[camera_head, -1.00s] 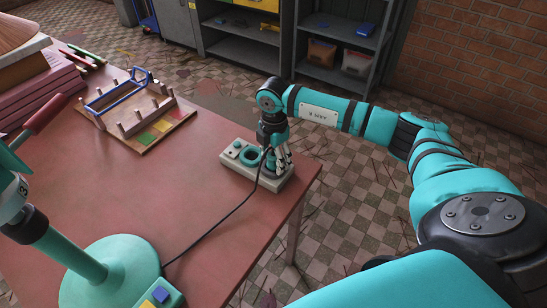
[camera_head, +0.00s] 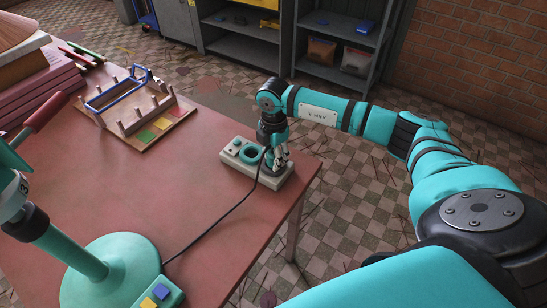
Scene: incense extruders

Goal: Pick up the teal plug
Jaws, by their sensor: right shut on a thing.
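My right gripper (camera_head: 275,162) points down over the block's right end. Its fingers are shut on the teal plug, which they mostly hide. I cannot tell whether the plug is clear of its seat in the block. My left gripper is not in view.
A black cable runs from the block to a teal round-based stand (camera_head: 118,272) at the front left. A wooden rack (camera_head: 150,132) with pegs and a blue frame stands farther back. The middle of the red table (camera_head: 140,195) is clear.

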